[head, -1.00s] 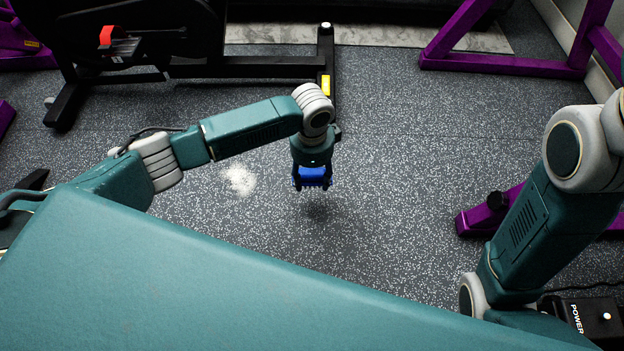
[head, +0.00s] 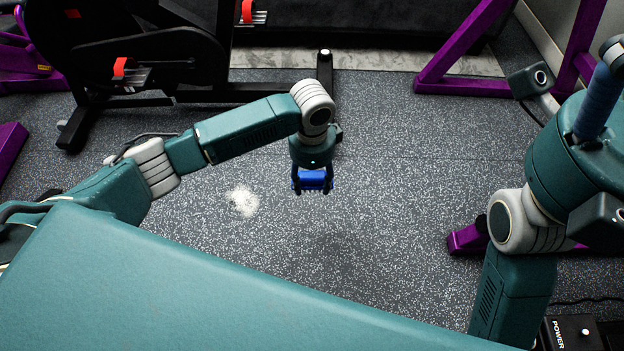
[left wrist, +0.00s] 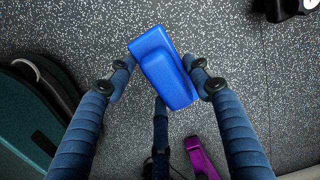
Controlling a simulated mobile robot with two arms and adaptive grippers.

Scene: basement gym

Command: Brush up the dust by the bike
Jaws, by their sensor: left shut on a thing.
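A small pale patch of dust (head: 243,201) lies on the speckled floor in front of the exercise bike (head: 150,60). My left gripper (head: 313,186) is right of the dust in the head view, raised above the floor. It is shut on a blue block-shaped thing (head: 314,178), which looks like the brush. In the left wrist view the blue brush (left wrist: 165,68) shows its smooth, stepped top between the fingers; no bristles show. My right gripper (head: 598,105) is partly in view at the right edge, raised; its grip is unclear.
Purple equipment legs stand at the back right (head: 465,50) and low right (head: 468,238), the latter near my right arm. A black box marked POWER (head: 570,335) lies at the bottom right. The floor (head: 400,190) between is clear.

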